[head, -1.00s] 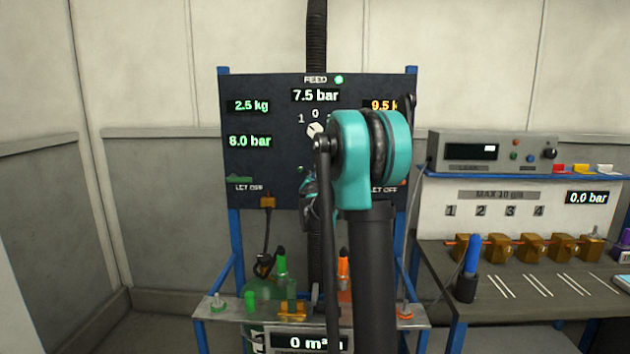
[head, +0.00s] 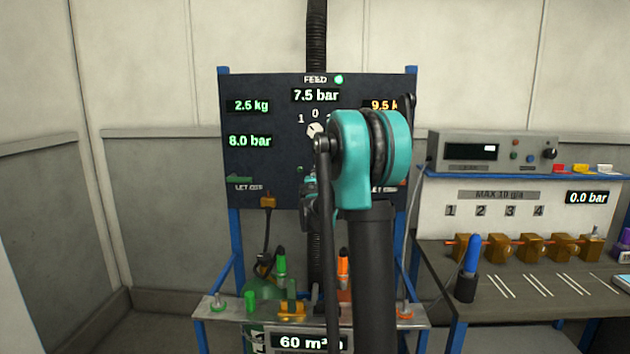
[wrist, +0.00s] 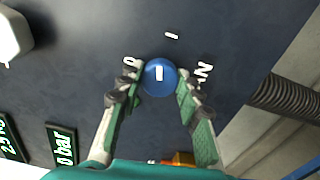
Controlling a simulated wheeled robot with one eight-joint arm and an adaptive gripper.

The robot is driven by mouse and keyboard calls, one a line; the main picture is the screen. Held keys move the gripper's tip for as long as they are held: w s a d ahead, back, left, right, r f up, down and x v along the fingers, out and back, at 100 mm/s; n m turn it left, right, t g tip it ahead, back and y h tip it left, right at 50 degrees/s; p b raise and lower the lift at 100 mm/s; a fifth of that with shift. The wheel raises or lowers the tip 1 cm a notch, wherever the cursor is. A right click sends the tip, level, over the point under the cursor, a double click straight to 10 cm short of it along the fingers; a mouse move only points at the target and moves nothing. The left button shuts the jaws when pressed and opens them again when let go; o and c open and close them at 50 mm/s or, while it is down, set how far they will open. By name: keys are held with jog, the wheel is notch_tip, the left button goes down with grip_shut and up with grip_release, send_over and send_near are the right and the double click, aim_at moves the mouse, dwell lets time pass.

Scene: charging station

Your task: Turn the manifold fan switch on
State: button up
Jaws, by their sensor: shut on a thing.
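The fan switch is a round blue knob (wrist: 159,74) with a white mark, on the dark panel (head: 270,165). In the wrist view, a "0" is printed to its left, a short stroke above it, and partly hidden letters to its right. Its white mark points up, roughly toward the stroke. My gripper (wrist: 158,86) is shut on the knob, one green-padded finger on each side. In the head view my arm hides the knob and most of the gripper. The display at the bottom of the stand (head: 310,342) reads 60 m³, its end hidden by my arm.
The panel also carries a white selector (head: 314,131) under the 7.5 bar readout. Green and orange fittings stand on the shelf (head: 235,308) below. A bench (head: 530,290) with several brass blocks and a blue-handled tool is at right. The floor at left is clear.

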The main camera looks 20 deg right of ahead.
jog(key=shift+m, duration=2)
jog(key=o, duration=1.2)
jog(key=shift+c, duration=0.2)
jog(key=shift+s, duration=0.1)
jog(key=v, duration=1.2)
